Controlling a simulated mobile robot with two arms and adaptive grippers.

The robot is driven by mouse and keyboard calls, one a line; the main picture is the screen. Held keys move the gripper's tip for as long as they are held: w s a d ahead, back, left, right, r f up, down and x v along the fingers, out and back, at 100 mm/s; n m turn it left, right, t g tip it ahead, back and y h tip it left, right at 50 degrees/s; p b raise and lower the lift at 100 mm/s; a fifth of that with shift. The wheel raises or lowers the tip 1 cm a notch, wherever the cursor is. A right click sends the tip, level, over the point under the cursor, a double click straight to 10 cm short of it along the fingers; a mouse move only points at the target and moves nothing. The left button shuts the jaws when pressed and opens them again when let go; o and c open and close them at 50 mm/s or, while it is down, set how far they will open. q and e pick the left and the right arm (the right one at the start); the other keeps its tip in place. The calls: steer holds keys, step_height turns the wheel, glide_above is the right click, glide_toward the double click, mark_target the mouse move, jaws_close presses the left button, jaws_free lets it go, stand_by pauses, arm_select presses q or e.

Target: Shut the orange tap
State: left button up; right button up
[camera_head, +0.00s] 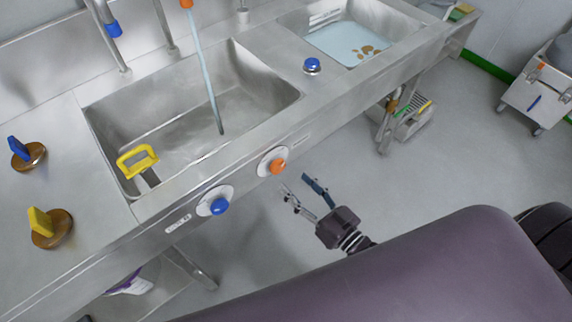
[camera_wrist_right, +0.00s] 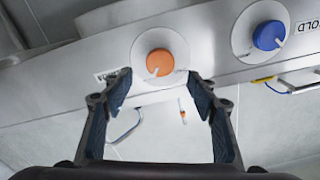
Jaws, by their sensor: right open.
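The orange tap knob (camera_head: 277,166) sits on a round white plate on the front panel of the steel sink unit. Water (camera_head: 207,75) runs from the orange-tipped spout (camera_head: 187,4) into the large basin. In the right wrist view the orange knob (camera_wrist_right: 160,62) lies ahead, just beyond and between the fingertips. My right gripper (camera_head: 305,191) is open and empty, in front of the panel and a little below the knob, apart from it. It also shows in the right wrist view (camera_wrist_right: 160,82). My left gripper is not in view.
A blue knob (camera_head: 219,206) is left of the orange one on the panel; it also shows in the wrist view (camera_wrist_right: 268,36). A yellow handle (camera_head: 137,161) stands in the basin (camera_head: 245,65). A blue-topped button (camera_head: 312,65) is on the counter. Floor at right is mostly clear.

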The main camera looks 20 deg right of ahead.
mark_target(280, 168)
steer(key=x, duration=0.3)
steer(key=shift+w+a+r+p, duration=0.15)
steer(key=shift+w+p, duration=0.15)
steer(key=shift+w, duration=0.1)
steer(key=x, duration=0.3)
steer(key=shift+w, duration=0.1)
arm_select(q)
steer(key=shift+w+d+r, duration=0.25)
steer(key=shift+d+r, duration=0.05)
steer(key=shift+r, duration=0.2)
arm_select(e)
steer(key=c, duration=1.2)
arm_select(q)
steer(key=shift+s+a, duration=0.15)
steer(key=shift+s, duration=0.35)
arm_select(e)
steer(key=shift+o, duration=0.2)
